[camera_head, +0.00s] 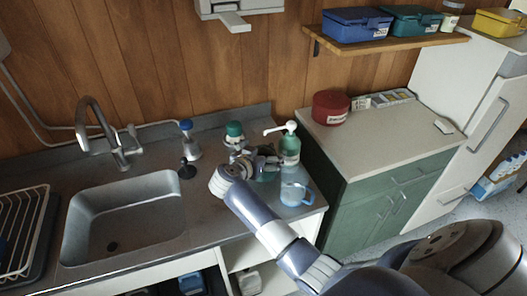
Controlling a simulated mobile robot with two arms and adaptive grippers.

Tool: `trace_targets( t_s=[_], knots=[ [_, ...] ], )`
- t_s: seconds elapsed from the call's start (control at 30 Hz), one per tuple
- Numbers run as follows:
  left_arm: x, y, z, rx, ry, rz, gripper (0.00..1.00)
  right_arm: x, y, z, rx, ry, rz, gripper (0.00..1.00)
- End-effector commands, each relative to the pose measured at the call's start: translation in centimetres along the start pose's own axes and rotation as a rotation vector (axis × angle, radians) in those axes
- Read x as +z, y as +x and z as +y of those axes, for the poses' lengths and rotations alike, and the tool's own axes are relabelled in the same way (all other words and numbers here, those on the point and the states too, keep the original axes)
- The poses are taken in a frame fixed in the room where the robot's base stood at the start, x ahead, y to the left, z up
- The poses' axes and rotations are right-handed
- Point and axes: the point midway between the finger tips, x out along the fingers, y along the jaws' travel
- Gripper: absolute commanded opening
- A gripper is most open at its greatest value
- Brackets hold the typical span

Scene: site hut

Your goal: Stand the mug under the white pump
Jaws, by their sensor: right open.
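A light blue mug (292,194) stands near the right front corner of the sink counter, just in front of a green bottle (289,155) with a white pump head (282,129). The pump's spout points left. The mug is not under the spout. My right gripper (270,163) is open, left of the bottle and behind and left of the mug; its fingers point right. It partly hides what stands behind it, and I cannot tell whether it touches the bottle. My left gripper is not in view.
The sink (125,215) and a dish rack (20,230) are at left. A lower green cabinet (375,205) with a red tin (331,107) is at right.

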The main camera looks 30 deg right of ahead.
Motion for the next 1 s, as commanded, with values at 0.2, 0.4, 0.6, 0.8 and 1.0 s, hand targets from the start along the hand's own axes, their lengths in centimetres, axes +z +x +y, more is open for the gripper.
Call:
trace_targets(
  t_s=[0.2, 0.4, 0.6, 0.8, 1.0],
  knots=[
    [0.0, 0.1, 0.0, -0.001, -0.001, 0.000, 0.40, -0.2, -0.1, 0.0, 0.000, 0.001, 0.001, 0.96],
    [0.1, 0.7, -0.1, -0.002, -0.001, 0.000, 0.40, -0.9, -1.9, -0.2, -0.004, 0.004, -0.002, 0.96],
    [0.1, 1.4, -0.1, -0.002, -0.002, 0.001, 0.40, -0.9, -6.5, -0.1, -0.005, 0.004, -0.003, 0.96],
    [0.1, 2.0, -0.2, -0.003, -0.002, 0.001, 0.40, -1.0, -10.3, -0.1, -0.002, 0.004, -0.002, 0.96],
    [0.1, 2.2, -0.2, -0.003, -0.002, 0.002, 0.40, -1.1, -12.2, 0.0, -0.001, 0.001, 0.000, 0.96]
  ],
)
